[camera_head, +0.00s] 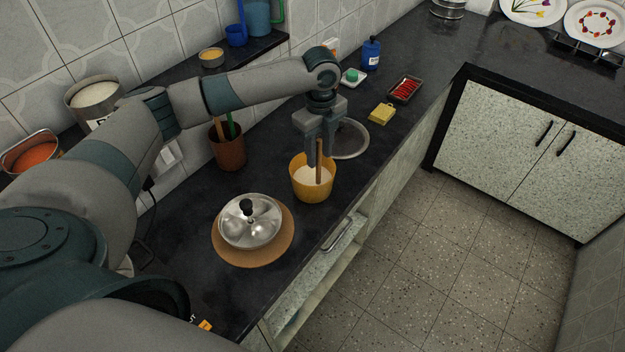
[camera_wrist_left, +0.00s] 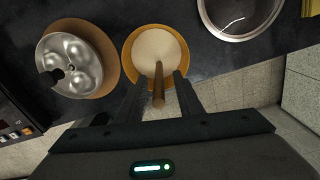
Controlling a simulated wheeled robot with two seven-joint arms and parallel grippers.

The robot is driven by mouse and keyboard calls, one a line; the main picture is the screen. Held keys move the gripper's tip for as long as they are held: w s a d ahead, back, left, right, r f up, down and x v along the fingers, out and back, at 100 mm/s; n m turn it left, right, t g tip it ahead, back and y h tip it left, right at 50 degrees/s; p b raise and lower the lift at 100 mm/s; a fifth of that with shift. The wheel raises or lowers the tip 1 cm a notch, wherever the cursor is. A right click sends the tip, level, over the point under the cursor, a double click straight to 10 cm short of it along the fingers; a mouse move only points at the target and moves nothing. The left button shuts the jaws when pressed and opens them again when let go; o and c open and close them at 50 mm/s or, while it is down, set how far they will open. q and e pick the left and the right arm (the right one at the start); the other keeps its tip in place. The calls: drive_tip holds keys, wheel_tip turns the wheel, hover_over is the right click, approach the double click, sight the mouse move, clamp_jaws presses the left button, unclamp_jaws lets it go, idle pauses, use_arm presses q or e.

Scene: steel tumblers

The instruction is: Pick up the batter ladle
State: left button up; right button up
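The batter ladle (camera_head: 319,160) stands in a yellow tub (camera_head: 313,190) of pale batter, with its brown wooden handle pointing up. Its lower end is hidden in the batter. My left gripper (camera_head: 321,150) is above the tub, pointing down. In the left wrist view, the ladle handle (camera_wrist_left: 158,88) rises between the two spread fingers of the left gripper (camera_wrist_left: 160,92), with a visible gap on each side. The yellow tub (camera_wrist_left: 183,48) lies beyond the fingertips there. My right gripper is in neither view.
A steel lidded pan (camera_head: 250,222) sits on a round brown board (camera_head: 284,245) left of the tub. A brown utensil holder (camera_head: 228,152) stands behind. The counter's front edge is close to the tub.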

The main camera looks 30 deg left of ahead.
sight(318, 170)
use_arm(q)
wheel_tip(318, 170, down, 3)
drive_tip(key=shift+s+f+p, duration=0.1)
drive_tip(key=shift+p, duration=0.7)
drive_tip(key=shift+f, duration=0.55)
clamp_jaws()
